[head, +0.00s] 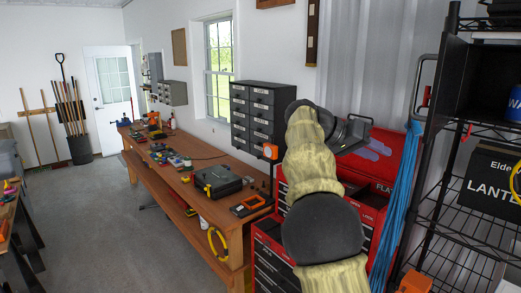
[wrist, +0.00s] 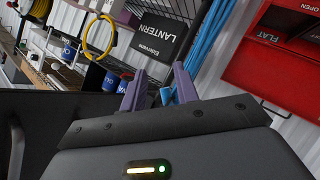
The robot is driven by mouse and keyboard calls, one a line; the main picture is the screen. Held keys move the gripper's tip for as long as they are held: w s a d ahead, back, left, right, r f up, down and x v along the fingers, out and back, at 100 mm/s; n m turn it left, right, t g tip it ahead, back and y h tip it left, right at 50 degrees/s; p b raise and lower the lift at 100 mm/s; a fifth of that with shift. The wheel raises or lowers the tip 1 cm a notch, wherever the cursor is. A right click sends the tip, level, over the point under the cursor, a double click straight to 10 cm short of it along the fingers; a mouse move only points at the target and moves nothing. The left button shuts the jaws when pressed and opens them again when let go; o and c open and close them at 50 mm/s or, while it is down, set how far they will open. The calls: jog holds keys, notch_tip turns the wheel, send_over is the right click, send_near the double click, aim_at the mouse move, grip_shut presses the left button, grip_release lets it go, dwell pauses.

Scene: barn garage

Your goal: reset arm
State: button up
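My arm rises from the bottom of the head view in a pale ribbed sleeve with dark joints. My gripper (head: 374,149) is at its end, pointing right in front of the red tool chest (head: 375,215). In the wrist view the two purple fingers of my gripper (wrist: 159,75) stand apart. I see nothing clearly held between them. A bundle of blue straps (head: 397,200) hangs to the right of the gripper; it also shows behind the fingers in the wrist view (wrist: 207,45). Part of the chest is hidden by my arm.
A black wire shelf (head: 432,205) stands close on the right, with a lantern box (head: 493,180). A long wooden workbench (head: 190,190) runs along the wall with a dark case (head: 218,181) and tools on it. The grey floor (head: 130,235) left of the bench is clear.

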jog(key=s+f+n+t+y+b, duration=0.1)
jog(key=s+f+n+y+b, duration=0.15)
jog(key=f, duration=0.85)
jog(key=s+f+n+y+b, duration=0.1)
jog(key=s+f+n+y, duration=0.2)
jog(key=f, duration=0.9)
jog(key=s+a+f+n+y+b, duration=0.2)
jog(key=s+a+f, duration=0.4)
jog(key=s+f, duration=0.4)
jog(key=s+a+f+n+t+y+b, duration=0.1)
jog(key=s+a+f+y+b, duration=0.1)
jog(key=s+a+f+y, duration=0.3)
jog(key=s+a+f, duration=0.1)
jog(key=s+f, duration=0.3)
jog(key=s, duration=0.1)
jog(key=shift+a+f+n, duration=0.3)
jog(key=shift+f+n, duration=0.05)
jog(key=shift+a+y, duration=0.1)
jog(key=shift+y, duration=0.15)
